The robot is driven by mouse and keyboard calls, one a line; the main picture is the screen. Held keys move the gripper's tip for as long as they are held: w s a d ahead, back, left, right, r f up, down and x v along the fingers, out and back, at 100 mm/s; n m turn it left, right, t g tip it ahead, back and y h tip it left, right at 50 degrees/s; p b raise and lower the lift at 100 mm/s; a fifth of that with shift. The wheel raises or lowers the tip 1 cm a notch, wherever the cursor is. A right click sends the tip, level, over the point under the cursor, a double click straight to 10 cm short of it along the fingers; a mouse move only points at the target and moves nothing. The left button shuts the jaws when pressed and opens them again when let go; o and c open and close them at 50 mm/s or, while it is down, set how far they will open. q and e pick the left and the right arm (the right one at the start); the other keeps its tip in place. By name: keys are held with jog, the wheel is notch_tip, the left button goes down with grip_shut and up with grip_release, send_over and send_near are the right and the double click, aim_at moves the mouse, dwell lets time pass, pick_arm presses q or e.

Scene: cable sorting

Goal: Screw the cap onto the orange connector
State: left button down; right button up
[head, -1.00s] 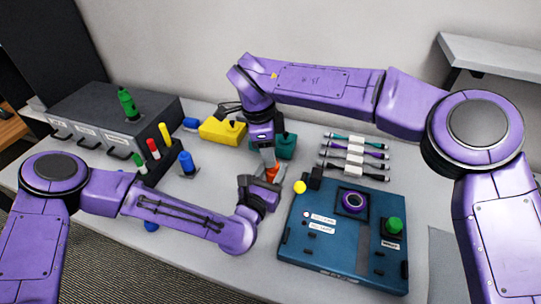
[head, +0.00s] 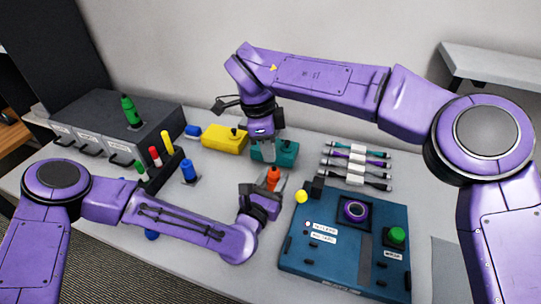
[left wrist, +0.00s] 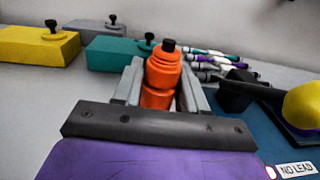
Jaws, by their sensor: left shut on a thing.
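The orange connector (head: 273,177) stands upright between the fingers of my left gripper (head: 272,188), just in front of the teal block. In the left wrist view the orange connector (left wrist: 161,82) shows a ridged orange upper part with a black tip on top. The grey fingers of my left gripper (left wrist: 160,92) press on its two sides. I cannot tell whether the ridged upper part is a separate cap. My right gripper (head: 263,150) points down behind and above the connector, in front of the teal block. Its fingers look apart, with nothing seen between them.
The teal block (head: 289,153) and yellow block (head: 222,138) stand behind, each with a black knob. A blue panel (head: 335,265) with a yellow ball (head: 301,197) lies close on the right. Several cables (head: 356,167) lie behind it. A grey drawer unit (head: 85,125) stands left.

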aim_at(274, 168)
jog(key=shift+a+r, duration=0.1)
jog(key=shift+r, duration=0.2)
jog(key=o, duration=0.5)
jog(key=shift+r, duration=0.1)
jog(key=shift+o, duration=0.9)
jog(key=shift+w+d+r+m, duration=0.25)
jog(key=shift+d+r+m, duration=0.25)
jog(key=shift+d+r, duration=0.55)
jog(key=shift+s+f+m+y, duration=0.2)
jog(key=shift+f+m+y, duration=0.2)
jog(key=shift+f+m, duration=0.2)
jog(key=shift+s+f+m+y, duration=0.15)
jog(key=shift+f+m+y, duration=0.25)
jog(key=shift+f+m, duration=0.2)
jog(key=shift+w+a, duration=0.2)
jog(key=shift+a, duration=0.15)
jog(key=shift+s+f, duration=0.1)
jog(key=shift+f, duration=0.05)
notch_tip(274, 168, down, 8)
jog(key=shift+r, duration=0.15)
